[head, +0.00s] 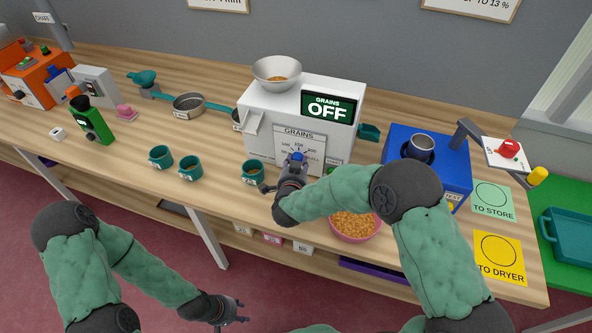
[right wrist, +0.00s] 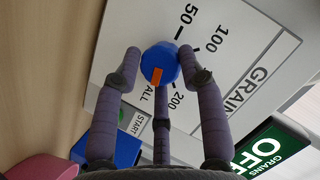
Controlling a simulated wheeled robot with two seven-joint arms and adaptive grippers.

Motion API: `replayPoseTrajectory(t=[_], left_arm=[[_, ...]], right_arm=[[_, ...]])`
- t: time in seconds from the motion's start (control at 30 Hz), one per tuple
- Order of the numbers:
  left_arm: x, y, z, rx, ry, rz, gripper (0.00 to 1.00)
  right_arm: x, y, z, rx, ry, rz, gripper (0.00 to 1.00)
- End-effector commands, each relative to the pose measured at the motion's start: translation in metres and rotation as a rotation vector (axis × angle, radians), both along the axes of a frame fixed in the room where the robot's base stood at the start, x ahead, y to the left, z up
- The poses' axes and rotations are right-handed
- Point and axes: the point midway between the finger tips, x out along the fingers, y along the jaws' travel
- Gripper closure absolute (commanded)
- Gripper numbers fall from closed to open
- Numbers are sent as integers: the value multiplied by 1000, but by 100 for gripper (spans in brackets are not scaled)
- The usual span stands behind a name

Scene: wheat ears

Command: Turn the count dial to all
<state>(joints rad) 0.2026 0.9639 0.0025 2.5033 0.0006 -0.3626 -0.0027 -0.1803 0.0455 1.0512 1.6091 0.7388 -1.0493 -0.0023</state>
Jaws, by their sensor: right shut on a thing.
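The blue count dial (right wrist: 161,58) is on the front of the white grain counter (head: 265,120). In the right wrist view its orange pointer is turned toward the ALL mark; 50, 100 and 200 are printed around it. My right gripper (head: 295,162) is at the dial, its fingers closed around it; they also show in the right wrist view (right wrist: 160,70). The counter's display (head: 328,107) reads GRAINS OFF. My left gripper (head: 236,311) is low at the front, away from the table, with its fingers apart and empty.
A metal bowl (head: 277,73) sits on the counter. Teal cups (head: 190,168) stand to its left. A pink bowl of grain (head: 353,226) is below my right arm, and a blue machine (head: 456,172) stands to the right. A green START button (right wrist: 124,115) is near the dial.

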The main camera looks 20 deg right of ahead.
Motion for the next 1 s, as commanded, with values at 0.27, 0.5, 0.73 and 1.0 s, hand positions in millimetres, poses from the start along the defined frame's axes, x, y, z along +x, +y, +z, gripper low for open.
replayPoseTrajectory(t=[0.27,0.5,0.73,1.0], left_arm=[[0,0,-29,0,0,0,60],[0,0,-37,0,0,0,60],[0,0,-37,0,0,0,60],[0,0,-37,0,0,0,60]], right_arm=[[-2,3,-8,124,-75,11,92],[-2,3,-6,172,-106,12,92],[-2,4,-5,180,-112,12,92],[-2,4,-5,180,-112,12,45]])
